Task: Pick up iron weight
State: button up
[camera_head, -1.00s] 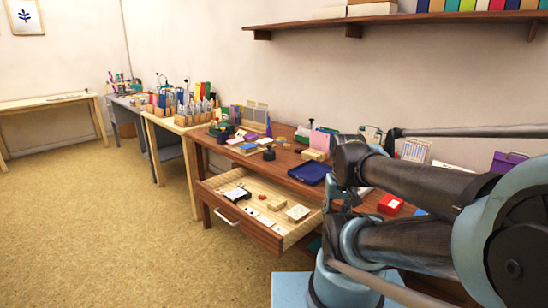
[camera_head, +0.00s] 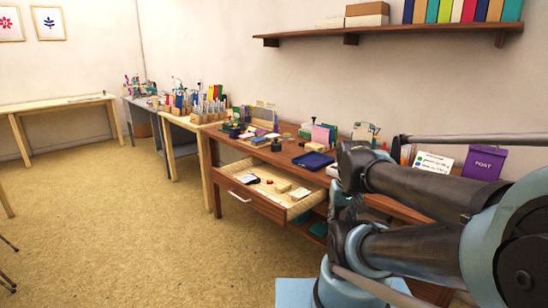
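A small dark knobbed object (camera_head: 276,146) stands upright on the brown desk (camera_head: 232,143), near its front edge above the open drawer. It may be the iron weight, but it is too small to be sure. My arm's dark and light blue links fill the right side of the view and hide the right part of the desk. My gripper cannot be made out in this view.
The desk's drawer (camera_head: 241,194) is pulled out, with small items inside. A blue tray (camera_head: 313,160) lies on the desk right of the dark object. A purple POST box (camera_head: 484,162) stands at the right. The floor (camera_head: 130,230) at left is open.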

aim_at(275, 146)
jog(key=k, duration=0.9)
jog(key=u, duration=0.3)
jog(key=i, duration=1.65)
